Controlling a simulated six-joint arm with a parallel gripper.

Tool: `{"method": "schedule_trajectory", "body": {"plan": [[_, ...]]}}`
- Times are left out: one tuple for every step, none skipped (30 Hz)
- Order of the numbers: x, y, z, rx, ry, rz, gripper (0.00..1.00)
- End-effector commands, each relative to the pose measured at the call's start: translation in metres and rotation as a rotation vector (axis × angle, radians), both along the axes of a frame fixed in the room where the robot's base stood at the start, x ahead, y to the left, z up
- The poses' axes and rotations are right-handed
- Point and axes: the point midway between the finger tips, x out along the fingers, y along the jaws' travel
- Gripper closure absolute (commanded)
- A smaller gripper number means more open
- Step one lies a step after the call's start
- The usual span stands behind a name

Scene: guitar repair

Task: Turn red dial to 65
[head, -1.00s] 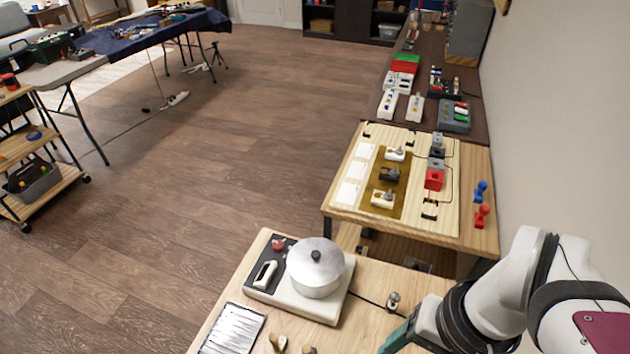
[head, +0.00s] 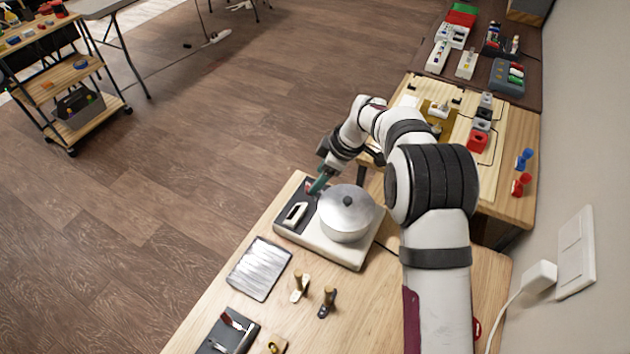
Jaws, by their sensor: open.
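The red dial (head: 309,187) is on the dark panel at the far left corner of the white hotplate unit (head: 335,254). Only a little of its red shows, because my gripper (head: 317,184) is at it from above. My gripper is open, with its teal fingers pointing down at the dial. I cannot tell whether the fingers touch the dial or are around it. The dial's marks and setting are too small to read.
A lidded silver pot (head: 346,215) stands on the hotplate, close to the right of my gripper. A white handle-like piece (head: 294,214) is on the panel in front of the dial. A silver sheet (head: 259,269) and small wooden-handled tools (head: 328,301) lie nearer.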

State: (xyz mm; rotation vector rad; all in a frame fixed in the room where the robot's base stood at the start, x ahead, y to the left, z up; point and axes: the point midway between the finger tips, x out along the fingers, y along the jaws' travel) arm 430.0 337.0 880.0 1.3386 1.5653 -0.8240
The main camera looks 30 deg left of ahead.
Motion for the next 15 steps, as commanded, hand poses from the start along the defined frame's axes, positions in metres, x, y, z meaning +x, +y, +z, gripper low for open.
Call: {"method": "schedule_trajectory", "body": {"plan": [[0.0,0.003,-0.009,-0.001,0.002,0.001,0.34],[-0.001,0.005,-0.014,-0.001,0.002,0.001,0.34],[-0.001,0.008,-0.02,-0.001,0.0,0.001,0.34],[-0.001,0.01,-0.024,-0.001,0.002,0.001,0.34],[-0.001,0.011,-0.027,-0.001,0.002,0.001,0.34],[-0.001,0.013,-0.031,0.0,0.0,0.0,0.34],[-0.001,0.014,-0.033,0.0,0.0,0.001,0.34],[-0.001,0.015,-0.035,-0.001,-0.001,0.001,0.34],[-0.001,0.015,-0.037,-0.001,-0.001,0.0,0.34],[-0.001,0.016,-0.038,-0.001,-0.001,0.0,0.34],[-0.001,0.016,-0.039,-0.001,-0.001,0.0,0.34],[-0.001,0.016,-0.039,-0.001,-0.001,0.0,0.34],[-0.001,0.016,-0.039,-0.001,-0.001,0.0,0.34],[-0.001,0.016,-0.039,-0.001,-0.001,0.0,0.34],[-0.001,0.016,-0.039,-0.001,-0.001,0.0,0.34]]}}
